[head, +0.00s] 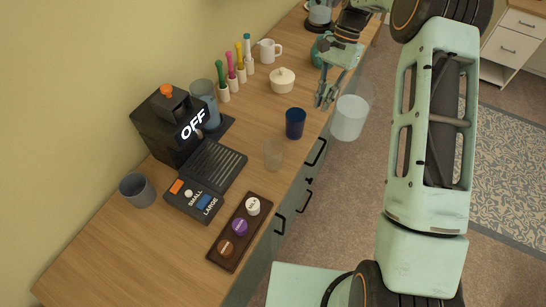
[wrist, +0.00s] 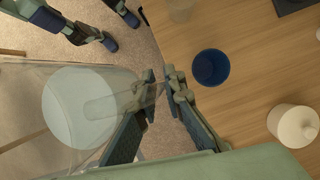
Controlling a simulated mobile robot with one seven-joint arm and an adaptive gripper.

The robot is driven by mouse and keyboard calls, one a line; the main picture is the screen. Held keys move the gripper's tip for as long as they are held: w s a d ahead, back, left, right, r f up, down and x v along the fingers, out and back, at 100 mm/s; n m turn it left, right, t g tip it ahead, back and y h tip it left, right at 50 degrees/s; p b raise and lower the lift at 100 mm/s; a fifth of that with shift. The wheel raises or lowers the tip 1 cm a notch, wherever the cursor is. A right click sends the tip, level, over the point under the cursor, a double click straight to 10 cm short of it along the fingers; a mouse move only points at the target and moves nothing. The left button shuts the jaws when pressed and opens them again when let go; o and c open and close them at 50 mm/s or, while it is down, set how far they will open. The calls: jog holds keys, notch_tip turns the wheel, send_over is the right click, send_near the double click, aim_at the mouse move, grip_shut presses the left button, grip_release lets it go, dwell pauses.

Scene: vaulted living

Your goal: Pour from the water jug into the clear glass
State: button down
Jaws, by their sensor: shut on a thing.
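The water jug (head: 350,117) is transparent with pale water in it. It is held in the air past the counter's front edge and looks roughly upright in the head view. My gripper (head: 326,95) is shut on its handle side; in the wrist view my fingers (wrist: 160,92) meet at the handle, and the jug (wrist: 85,105) fills the left. The clear glass (head: 273,154) stands empty on the counter near the front edge, to the lower left of the jug and apart from it. A faint part of the glass shows at the wrist view's top (wrist: 181,8).
A dark blue cup (head: 295,123) stands between the jug and the clear glass. A white lidded bowl (head: 282,80), white mug (head: 269,51) and several coloured markers are behind. A black coffee machine (head: 168,128), grey cup (head: 138,190) and pod tray (head: 240,232) are left and nearer.

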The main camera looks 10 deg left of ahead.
jog(key=w+a+m+t+y, duration=0.1)
jog(key=w+a+m, duration=0.25)
jog(key=a, duration=0.55)
jog(key=w+a+m+t+y, duration=0.1)
jog(key=w+a+m, duration=0.2)
jog(key=w+a, duration=0.35)
jog(key=a+x, duration=0.2)
jog(key=x, duration=1)
jog(key=shift+w+a+r+m+t, duration=0.15)
jog(key=shift+w+r+m+t, duration=0.15)
jog(key=shift+w+r+m, duration=0.1)
jog(key=shift+s+r, duration=0.15)
jog(key=shift+r, duration=0.05)
jog(key=shift+y, duration=0.4)
